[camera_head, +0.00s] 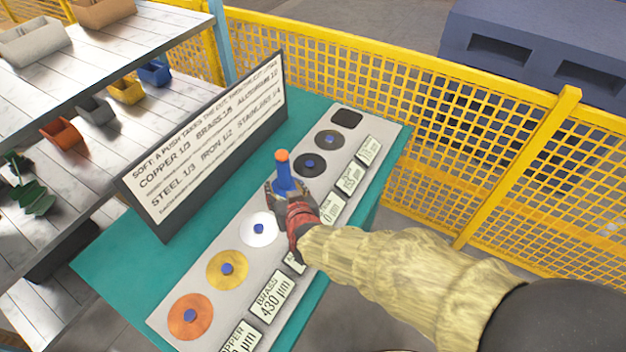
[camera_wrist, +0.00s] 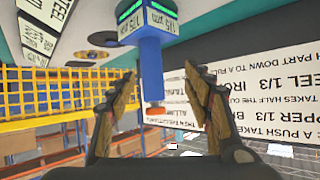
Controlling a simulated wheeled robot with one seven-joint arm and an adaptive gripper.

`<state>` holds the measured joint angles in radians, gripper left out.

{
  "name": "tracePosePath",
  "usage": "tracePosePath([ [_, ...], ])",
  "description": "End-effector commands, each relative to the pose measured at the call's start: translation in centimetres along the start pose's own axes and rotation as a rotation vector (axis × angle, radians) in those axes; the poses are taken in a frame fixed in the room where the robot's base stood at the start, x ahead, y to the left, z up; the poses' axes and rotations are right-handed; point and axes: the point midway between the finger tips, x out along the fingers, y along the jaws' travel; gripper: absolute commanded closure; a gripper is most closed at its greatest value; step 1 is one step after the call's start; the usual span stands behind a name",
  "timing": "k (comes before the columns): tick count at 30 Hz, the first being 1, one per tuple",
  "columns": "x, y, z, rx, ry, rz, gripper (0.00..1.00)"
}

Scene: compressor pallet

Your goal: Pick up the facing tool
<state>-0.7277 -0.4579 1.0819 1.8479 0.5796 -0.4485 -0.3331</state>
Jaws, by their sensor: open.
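The facing tool (camera_head: 284,172) is a blue upright handle with an orange top, standing over the row of discs on the grey board. My gripper (camera_head: 287,192) reaches it from the right, and its fingers hide the tool's lower part. In the wrist view the picture is upside down.
The grey board (camera_head: 210,260) on a teal table carries copper, yellow, white and dark discs with label plates. A lettered sign (camera_head: 210,140) stands behind it. A yellow mesh fence (camera_head: 350,75) runs along the back and right. Shelves with coloured bins (camera_head: 60,132) are at left.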

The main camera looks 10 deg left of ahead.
Motion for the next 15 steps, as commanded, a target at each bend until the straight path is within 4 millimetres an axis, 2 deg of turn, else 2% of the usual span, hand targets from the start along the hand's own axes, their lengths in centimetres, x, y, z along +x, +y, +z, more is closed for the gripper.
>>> tracePosePath([
  [1, 0.0, 0.4, -1.4, -0.003, 0.044, 0.018, 0.49],
  [6, 0.0, 1.3, -3.2, -0.033, 0.114, 0.052, 0.49],
  [15, 3.0, 1.4, -3.4, -0.039, 0.112, 0.051, 0.49],
])
